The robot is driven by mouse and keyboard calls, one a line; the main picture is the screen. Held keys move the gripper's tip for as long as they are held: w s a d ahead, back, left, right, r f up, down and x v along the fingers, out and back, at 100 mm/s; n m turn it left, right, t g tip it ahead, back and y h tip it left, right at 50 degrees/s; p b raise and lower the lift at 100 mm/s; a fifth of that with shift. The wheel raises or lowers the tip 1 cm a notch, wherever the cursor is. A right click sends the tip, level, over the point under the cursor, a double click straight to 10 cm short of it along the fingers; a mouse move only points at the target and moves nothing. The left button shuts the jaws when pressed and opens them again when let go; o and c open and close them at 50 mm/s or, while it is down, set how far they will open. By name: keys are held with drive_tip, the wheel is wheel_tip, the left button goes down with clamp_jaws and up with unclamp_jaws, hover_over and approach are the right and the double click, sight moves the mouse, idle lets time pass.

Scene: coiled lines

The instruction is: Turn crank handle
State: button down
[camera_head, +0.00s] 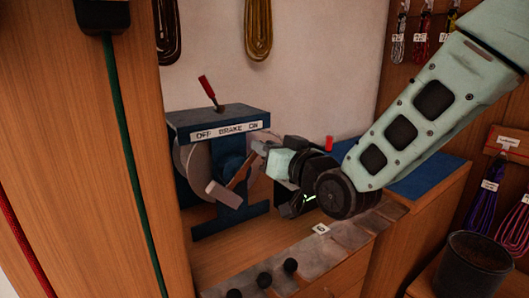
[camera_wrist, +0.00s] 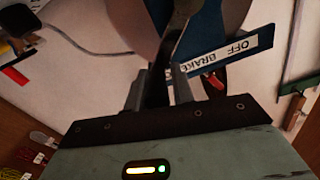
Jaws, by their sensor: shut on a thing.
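The blue winch (camera_head: 232,115) stands on the wooden bench, with an "OFF BRAKE ON" label across its top front and a red brake lever (camera_head: 207,88) tilted to the left. Its crank arm (camera_head: 240,176) slants from a pale block at lower left up to my gripper (camera_head: 264,150). My gripper reaches in from the right and is shut on the crank handle, which its fingers mostly hide in the head view. In the wrist view, the dark crank handle (camera_wrist: 157,88) lies between the two fingers of my gripper (camera_wrist: 159,85).
A pale round drum (camera_head: 190,162) sits at the winch's left side. A wooden post (camera_head: 120,150) with hanging cords stands close on the left. A dark bucket (camera_head: 474,266) is at lower right.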

drive_tip(key=shift+w+d+f+m+b, duration=0.2)
drive_tip(key=shift+d+f+m+b, duration=0.1)
drive_tip(key=shift+f+m+b, duration=0.45)
drive_tip(key=shift+w+d+f+m+b, duration=0.2)
drive_tip(key=shift+f+m+b, duration=0.25)
drive_tip(key=shift+m, duration=0.45)
drive_tip(key=shift+w+d+f+m+b, duration=0.15)
drive_tip(key=shift+d+f+m+b, duration=0.2)
drive_tip(key=shift+f+m+b, duration=0.4)
drive_tip(key=shift+r, duration=0.15)
drive_tip(key=c, duration=1.3)
unclamp_jaws()
drive_tip(key=shift+c, duration=0.2)
drive_tip(key=shift+r, duration=0.1)
